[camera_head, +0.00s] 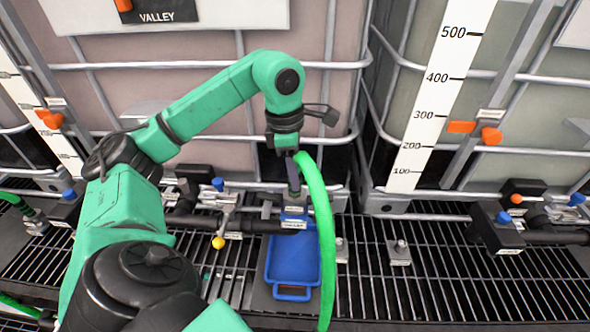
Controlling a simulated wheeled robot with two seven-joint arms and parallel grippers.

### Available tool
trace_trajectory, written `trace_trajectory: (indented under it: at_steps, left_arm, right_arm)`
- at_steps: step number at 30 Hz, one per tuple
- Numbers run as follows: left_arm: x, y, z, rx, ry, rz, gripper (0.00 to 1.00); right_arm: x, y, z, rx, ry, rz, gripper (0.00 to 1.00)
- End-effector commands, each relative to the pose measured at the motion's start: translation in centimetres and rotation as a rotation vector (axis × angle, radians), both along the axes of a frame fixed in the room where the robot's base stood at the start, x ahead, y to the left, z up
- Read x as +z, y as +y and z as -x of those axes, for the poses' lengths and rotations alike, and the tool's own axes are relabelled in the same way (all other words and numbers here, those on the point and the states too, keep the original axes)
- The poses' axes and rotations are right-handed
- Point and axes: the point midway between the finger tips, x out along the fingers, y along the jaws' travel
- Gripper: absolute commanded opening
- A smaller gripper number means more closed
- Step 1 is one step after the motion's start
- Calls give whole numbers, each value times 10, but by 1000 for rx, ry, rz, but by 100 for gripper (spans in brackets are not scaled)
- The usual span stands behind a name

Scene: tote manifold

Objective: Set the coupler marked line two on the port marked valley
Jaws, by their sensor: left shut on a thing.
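My left gripper (291,158) points down and is shut on a dark coupler (293,178) fitted to a bright green hose (323,225). The coupler's own marking cannot be read. Its lower end is just above or at a port with a small label (293,225), over the back of a blue tray; I cannot tell whether they touch. The port's label is too small to read surely, but the tank sign above left reads VALLEY (168,16). My right gripper is not in view.
The blue drip tray (292,291) lies on the black grating (460,270). A valve lever with a yellow knob (219,242) stands left of it. Caged tanks with a white scale (440,90) rise behind. Another black valve (497,228) is at right. The hose hangs across the front.

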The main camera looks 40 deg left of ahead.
Motion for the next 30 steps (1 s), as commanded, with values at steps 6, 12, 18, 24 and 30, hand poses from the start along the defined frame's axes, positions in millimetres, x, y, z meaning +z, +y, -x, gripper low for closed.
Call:
trace_trajectory:
  at_steps: [6, 12, 18, 24, 30]
  left_arm:
    - [1, 0, 0, 0, -1, 0, 70]
    - [1, 0, 0, 0, 0, 0, 70]
    - [25, 2, 0, -1, -6, 2, 70]
    - [93, 8, 5, 2, -6, -1, 70]
    - [139, 13, 9, 1, -3, 0, 70]
  right_arm:
    - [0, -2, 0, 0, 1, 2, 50]
    - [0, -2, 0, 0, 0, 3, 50]
    - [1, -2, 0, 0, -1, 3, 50]
    - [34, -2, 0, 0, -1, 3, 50]
    - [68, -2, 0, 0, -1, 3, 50]
